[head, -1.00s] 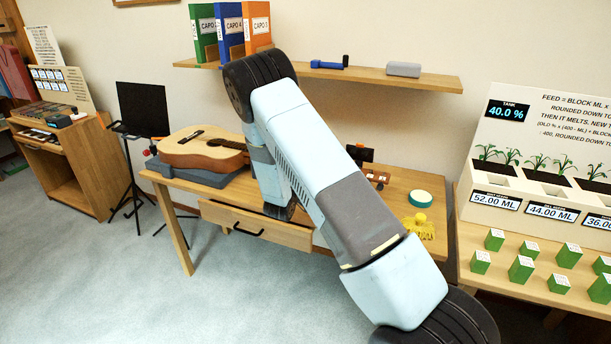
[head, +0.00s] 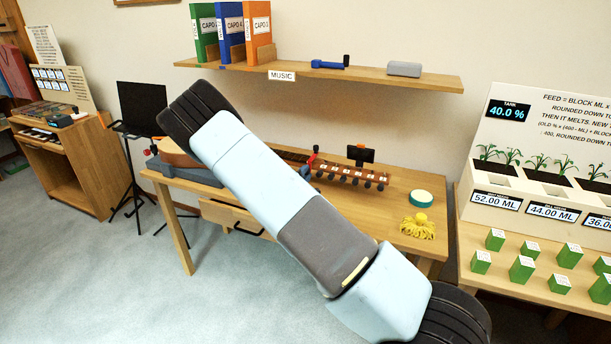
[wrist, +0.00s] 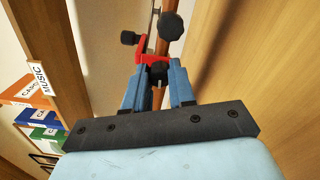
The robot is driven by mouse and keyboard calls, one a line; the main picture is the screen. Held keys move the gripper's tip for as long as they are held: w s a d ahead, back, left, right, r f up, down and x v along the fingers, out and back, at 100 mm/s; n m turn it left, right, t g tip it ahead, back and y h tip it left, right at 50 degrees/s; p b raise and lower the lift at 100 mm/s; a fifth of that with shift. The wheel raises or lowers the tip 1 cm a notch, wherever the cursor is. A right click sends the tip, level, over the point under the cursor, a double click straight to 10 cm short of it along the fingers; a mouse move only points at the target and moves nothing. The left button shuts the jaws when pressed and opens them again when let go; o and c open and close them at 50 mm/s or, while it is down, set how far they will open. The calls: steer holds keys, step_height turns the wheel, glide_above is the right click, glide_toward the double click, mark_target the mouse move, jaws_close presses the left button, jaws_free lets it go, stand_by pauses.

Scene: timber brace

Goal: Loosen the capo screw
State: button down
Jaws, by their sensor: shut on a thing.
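The red capo (head: 313,159) sits on the guitar neck (head: 290,153) on the wooden table in the head view. The red capo (wrist: 146,53) also shows in the wrist view, just beyond my fingertips, with dark knobs around it. My gripper (wrist: 158,80) has its blue fingers shut on a black knob, the capo screw (wrist: 158,70), under the red frame. The guitar's body (head: 172,152) is mostly covered by my arm. Its headstock (head: 350,173) with several pegs points right.
A shelf (head: 430,79) with binders (head: 230,35) and small items hangs above the table. A black device (head: 360,154) stands by the headstock. A round teal-rimmed item (head: 421,197) and a yellow item (head: 418,226) lie at the right. A drawer (head: 228,214) shows below the tabletop.

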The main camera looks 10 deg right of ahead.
steer(key=n, duration=0.4)
steer(key=shift+n, duration=0.4)
stand_by(0.4)
steer(key=c, duration=1.2)
jaws_free()
steer(key=v, duration=1.3)
steer(key=shift+s+a+f, duration=0.1)
steer(key=shift+s+a, duration=0.1)
steer(key=shift+s, duration=0.15)
